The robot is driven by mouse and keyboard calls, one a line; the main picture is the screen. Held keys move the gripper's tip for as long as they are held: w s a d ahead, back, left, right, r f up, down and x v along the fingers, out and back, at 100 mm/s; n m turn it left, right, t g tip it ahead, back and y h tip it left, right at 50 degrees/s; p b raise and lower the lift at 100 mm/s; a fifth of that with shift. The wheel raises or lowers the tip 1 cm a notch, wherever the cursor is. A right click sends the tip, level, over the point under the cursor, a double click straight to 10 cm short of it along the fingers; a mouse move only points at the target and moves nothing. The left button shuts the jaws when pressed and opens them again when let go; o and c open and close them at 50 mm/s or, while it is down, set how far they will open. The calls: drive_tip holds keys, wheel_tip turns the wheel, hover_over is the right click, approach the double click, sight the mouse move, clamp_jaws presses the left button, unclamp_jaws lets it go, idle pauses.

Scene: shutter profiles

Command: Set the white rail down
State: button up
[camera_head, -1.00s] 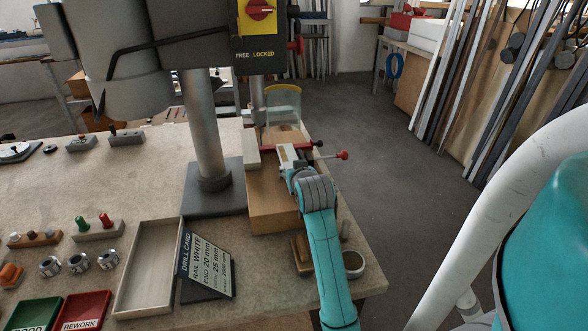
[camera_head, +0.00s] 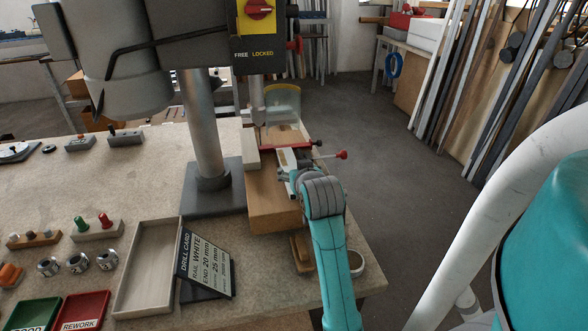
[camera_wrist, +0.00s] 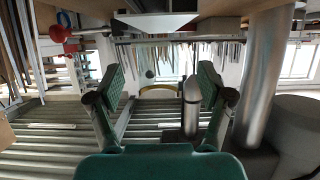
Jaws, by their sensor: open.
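A short white piece (camera_head: 287,158), which looks like the white rail, lies at the red-handled clamp on the wooden drill fixture (camera_head: 272,208). My arm hides part of it. My gripper (camera_head: 299,172) is just on the near right side of it. In the wrist view, which looks upside down, my gripper (camera_wrist: 160,82) has its two green-padded fingers wide apart with nothing between them. A pale angular end, probably the rail's, shows at the top edge of that view (camera_wrist: 155,22), clear of the fingers.
The drill column (camera_head: 203,130) stands left of the fixture, under the drill head. The clamp's red knob (camera_head: 341,155) sticks out to the right. An empty long tray (camera_head: 150,265), the drill card (camera_head: 206,265) and a red REWORK bin (camera_head: 82,310) are at the front left.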

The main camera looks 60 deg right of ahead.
drive_tip(key=v, duration=0.6)
drive_tip(key=shift+s+a+r, duration=0.15)
drive_tip(key=shift+s, duration=0.05)
idle(0.4)
